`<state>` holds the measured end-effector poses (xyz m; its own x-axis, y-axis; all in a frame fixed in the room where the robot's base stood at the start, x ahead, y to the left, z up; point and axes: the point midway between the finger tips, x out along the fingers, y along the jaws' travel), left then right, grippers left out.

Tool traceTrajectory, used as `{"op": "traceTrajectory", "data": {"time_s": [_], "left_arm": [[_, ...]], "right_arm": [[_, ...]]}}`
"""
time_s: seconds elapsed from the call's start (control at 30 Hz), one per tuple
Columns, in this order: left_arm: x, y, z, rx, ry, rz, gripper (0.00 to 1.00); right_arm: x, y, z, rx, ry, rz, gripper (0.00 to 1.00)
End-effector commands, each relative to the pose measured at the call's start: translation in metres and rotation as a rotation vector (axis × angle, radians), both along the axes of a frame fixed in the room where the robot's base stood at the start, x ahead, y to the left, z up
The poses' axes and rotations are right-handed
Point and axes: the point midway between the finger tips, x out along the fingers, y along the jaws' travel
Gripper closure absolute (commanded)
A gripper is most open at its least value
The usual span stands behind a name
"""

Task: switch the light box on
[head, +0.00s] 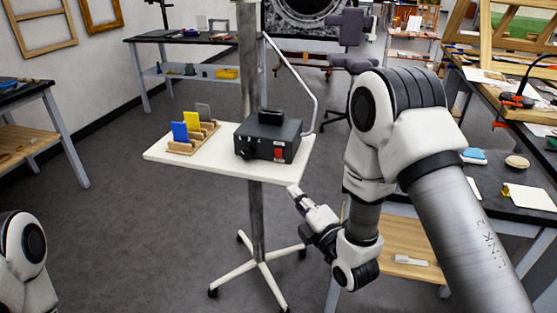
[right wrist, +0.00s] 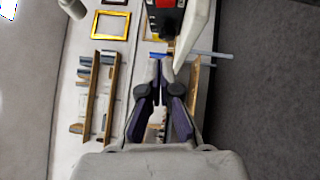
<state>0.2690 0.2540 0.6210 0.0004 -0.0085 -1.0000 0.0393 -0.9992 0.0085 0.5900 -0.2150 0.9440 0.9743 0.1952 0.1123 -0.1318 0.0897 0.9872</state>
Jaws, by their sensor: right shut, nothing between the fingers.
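The light box (head: 267,139) is a dark box on the right part of a small white stand table (head: 222,163). Its front has a round black knob (head: 246,154) and a red switch (head: 278,154). My right gripper (head: 294,191) is shut and empty, just below and in front of the table's front right corner, apart from the switch. In the right wrist view the gripper (right wrist: 161,66) has its fingertips together, near the white table edge (right wrist: 190,35). A dark part of the light box (right wrist: 163,22) shows beyond them. My left gripper is out of view.
A wooden rack (head: 192,137) with blue, yellow and grey cards stands left of the light box. A metal post rises behind the table, and a bent pale rod (head: 305,88) stands beside it. A dark workbench (head: 510,185) is at the right.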

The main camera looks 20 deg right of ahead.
Motion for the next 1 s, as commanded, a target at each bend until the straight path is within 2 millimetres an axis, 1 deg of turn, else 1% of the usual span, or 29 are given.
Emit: {"op": "traceTrajectory", "data": {"time_s": [0.07,0.17,0.5,0.6,0.7,0.8,1.0], "left_arm": [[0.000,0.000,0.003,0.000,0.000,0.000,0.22],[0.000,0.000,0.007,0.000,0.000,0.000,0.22],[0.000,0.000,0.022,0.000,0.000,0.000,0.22],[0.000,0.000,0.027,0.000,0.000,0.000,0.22],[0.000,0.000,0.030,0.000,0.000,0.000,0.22],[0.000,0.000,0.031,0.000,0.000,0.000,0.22],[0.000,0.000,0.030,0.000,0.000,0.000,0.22]], "right_arm": [[0.007,0.001,0.002,-0.001,0.000,0.000,1.00],[0.022,0.005,0.005,-0.001,-0.002,0.002,1.00],[0.095,0.019,0.013,0.000,-0.002,0.001,1.00],[0.110,0.008,0.016,0.003,0.000,-0.003,1.00],[0.121,0.001,0.017,0.002,0.001,-0.002,1.00],[0.126,-0.003,0.017,0.002,0.001,-0.001,1.00],[0.127,-0.003,0.016,0.001,0.002,0.000,1.00]]}}
